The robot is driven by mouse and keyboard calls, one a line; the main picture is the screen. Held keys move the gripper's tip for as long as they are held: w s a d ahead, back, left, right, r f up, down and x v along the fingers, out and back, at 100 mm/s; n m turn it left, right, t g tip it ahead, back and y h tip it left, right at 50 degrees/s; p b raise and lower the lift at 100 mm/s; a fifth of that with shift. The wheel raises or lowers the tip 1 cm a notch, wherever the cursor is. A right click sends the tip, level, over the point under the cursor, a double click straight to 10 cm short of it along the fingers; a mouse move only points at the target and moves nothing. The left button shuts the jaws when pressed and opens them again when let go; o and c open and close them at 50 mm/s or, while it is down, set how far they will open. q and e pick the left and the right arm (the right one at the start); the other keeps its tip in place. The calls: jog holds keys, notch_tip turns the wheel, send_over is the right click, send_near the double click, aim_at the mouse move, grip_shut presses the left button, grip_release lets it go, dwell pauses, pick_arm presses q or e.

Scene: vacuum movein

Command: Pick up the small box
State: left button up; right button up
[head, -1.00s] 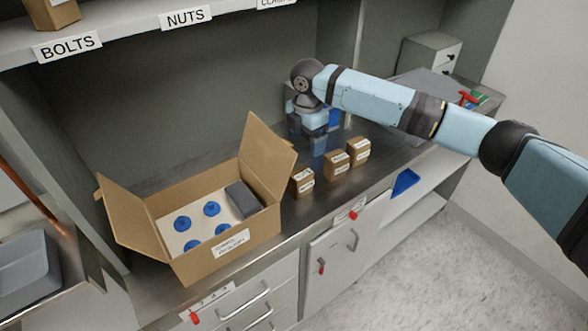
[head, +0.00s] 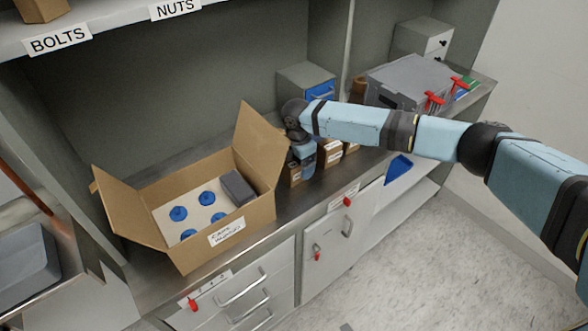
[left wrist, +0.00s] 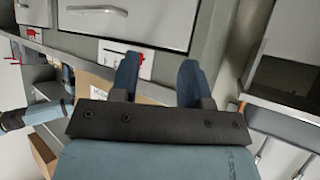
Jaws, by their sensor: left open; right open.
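Small brown boxes with white labels stand in a row on the metal counter in the head view. The leftmost small box (head: 295,176) is partly hidden by my right gripper (head: 303,174). Another small box (head: 331,153) stands just right of it, and a third (head: 351,148) is partly covered by my arm. My right gripper points down at the leftmost box and is open; whether its fingers touch or straddle the box I cannot tell. My left gripper (left wrist: 158,76) is open and empty in the left wrist view, with drawer fronts beyond it.
A large open cardboard box (head: 230,235) with blue round parts and a dark block (head: 237,187) stands left of the right gripper. A grey case (head: 410,82) with red handles lies at the right. A blue bin (head: 398,168) sits below the counter.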

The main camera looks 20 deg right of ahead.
jog(key=shift+f, duration=0.5)
jog(key=c, duration=1.1)
jog(key=shift+r, duration=0.15)
